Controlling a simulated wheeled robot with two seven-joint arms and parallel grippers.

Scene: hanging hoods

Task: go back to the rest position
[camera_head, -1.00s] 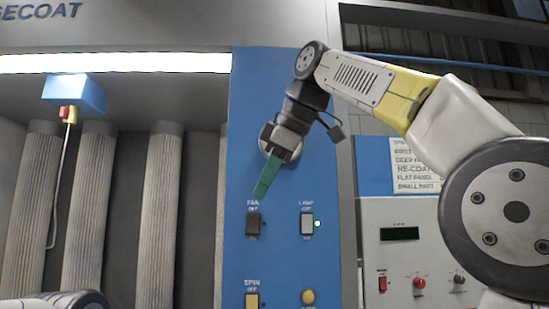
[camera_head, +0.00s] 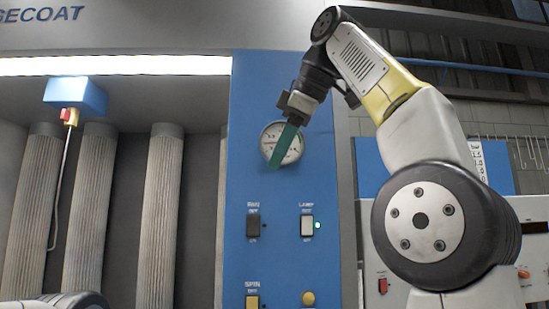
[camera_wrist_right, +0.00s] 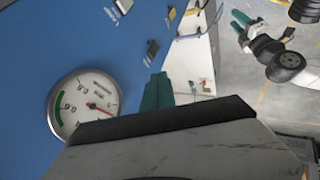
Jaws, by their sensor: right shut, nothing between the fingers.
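My right gripper (camera_head: 284,147) has green fingers, shut with nothing between them. In the head view it is in front of the round gauge on the blue panel and covers part of the dial. In the right wrist view the green fingers (camera_wrist_right: 157,92) point away from the camera, with the gauge to their left. My left gripper is not seen in the head view; only a part of my left arm shows at the bottom left. In the right wrist view, another green-fingered gripper, my left one (camera_wrist_right: 241,22), shows at the top right, its jaw state unclear.
Pleated filter columns (camera_head: 91,210) stand left. A control box (camera_head: 530,240) is at right.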

